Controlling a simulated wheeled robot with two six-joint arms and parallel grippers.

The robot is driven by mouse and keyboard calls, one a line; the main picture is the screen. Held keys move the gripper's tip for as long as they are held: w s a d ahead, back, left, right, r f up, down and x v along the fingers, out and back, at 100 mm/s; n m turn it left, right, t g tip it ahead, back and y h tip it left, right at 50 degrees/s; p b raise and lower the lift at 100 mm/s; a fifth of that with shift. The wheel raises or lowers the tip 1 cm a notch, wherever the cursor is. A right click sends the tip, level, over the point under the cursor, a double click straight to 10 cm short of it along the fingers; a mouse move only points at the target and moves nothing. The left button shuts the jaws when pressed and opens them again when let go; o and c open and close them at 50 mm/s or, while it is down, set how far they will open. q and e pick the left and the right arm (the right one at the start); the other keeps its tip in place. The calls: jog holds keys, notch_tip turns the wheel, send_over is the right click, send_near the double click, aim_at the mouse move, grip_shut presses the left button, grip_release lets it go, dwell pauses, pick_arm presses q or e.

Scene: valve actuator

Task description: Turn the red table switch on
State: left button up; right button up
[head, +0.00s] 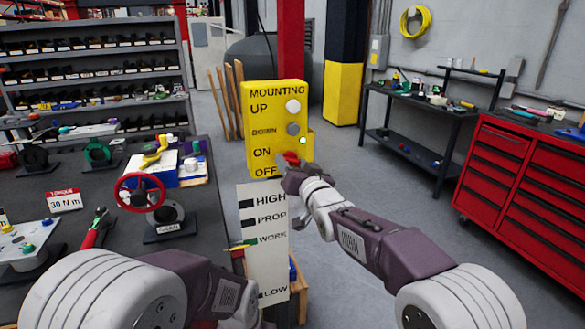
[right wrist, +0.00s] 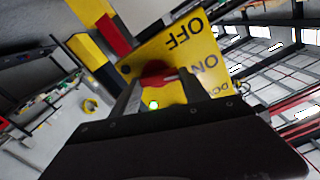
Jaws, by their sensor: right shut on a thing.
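The yellow panel (head: 262,120) stands upright at the centre, lettered MOUNTING, UP, DOWN, ON and OFF. The red switch (head: 291,157) is on its lower right, beside the ON and OFF lettering. My right gripper (head: 289,165) is at the switch, its fingers partly hidden by my wrist. In the right wrist view the red switch (right wrist: 158,70) lies between the fingertips (right wrist: 160,88), and the gripper is shut on it. I cannot tell exactly which setting the switch is in. My left arm shows at the bottom of the head view, but its gripper is out of frame.
A white scale board (head: 264,222) marked HIGH to LOW stands below the panel. A dark workbench (head: 90,190) with a red handwheel (head: 139,193) is on the left. A red drawer cabinet (head: 530,180) is on the right. Open floor (head: 390,190) lies between.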

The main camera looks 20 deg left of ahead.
jog(key=shift+f+m, duration=0.15)
jog(key=shift+m, duration=2.05)
jog(key=o, duration=1.4)
jog(key=b+v, duration=0.2)
jog(key=v, duration=0.7)
jog(key=shift+d+b, duration=0.1)
jog(key=shift+b, duration=0.25)
